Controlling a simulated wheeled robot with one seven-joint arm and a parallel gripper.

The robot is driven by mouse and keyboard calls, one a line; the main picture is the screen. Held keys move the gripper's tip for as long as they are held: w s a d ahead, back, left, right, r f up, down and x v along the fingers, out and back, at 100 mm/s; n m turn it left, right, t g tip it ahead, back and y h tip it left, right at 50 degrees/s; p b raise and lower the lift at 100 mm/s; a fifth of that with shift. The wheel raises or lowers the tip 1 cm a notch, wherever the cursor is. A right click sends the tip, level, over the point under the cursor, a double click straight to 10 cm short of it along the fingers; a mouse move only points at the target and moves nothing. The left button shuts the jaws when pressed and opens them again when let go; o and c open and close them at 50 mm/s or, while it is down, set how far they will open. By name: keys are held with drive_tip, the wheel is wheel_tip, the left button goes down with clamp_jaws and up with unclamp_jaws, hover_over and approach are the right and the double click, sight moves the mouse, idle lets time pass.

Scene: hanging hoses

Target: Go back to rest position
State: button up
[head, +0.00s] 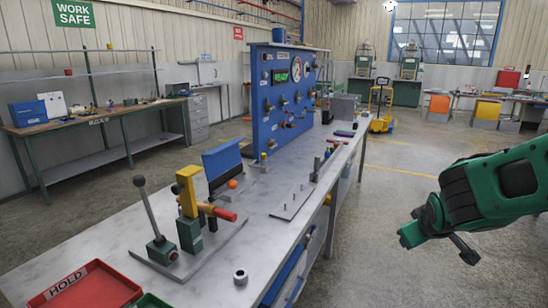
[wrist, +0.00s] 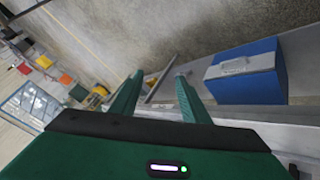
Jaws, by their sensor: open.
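My gripper (head: 438,246) is at the right of the head view, out over the floor to the right of the workbench and clear of it. My green and black arm reaches in from the right edge. In the wrist view my gripper (wrist: 160,76) shows two green fingers spread apart, with nothing between them. Bare floor and a thin bar show beyond the fingertips. No hanging hose can be made out in either view.
The grey workbench (head: 150,262) fills the lower left, with a blue READY panel (head: 265,125), a black-knobbed lever (head: 150,215), a yellow-green clamp (head: 188,205) and a red HOLD tray (head: 95,290). A yellow cart (head: 381,108) stands farther back. The floor between is clear.

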drive_tip(key=s+d+m+g+y, duration=0.1)
drive_tip(key=s+m+g, duration=0.3)
drive_tip(key=s, duration=1)
drive_tip(key=s+d+m+g+y, duration=0.2)
drive_tip(key=s+d+m+g, duration=0.1)
drive_tip(key=s, duration=1.2)
drive_tip(key=m+g, duration=0.1)
drive_tip(key=m, duration=0.1)
drive_tip(key=shift+m, duration=0.3)
drive_tip(key=shift+w, duration=0.2)
drive_tip(key=shift+w+f, duration=0.15)
drive_tip(key=shift+w, duration=0.35)
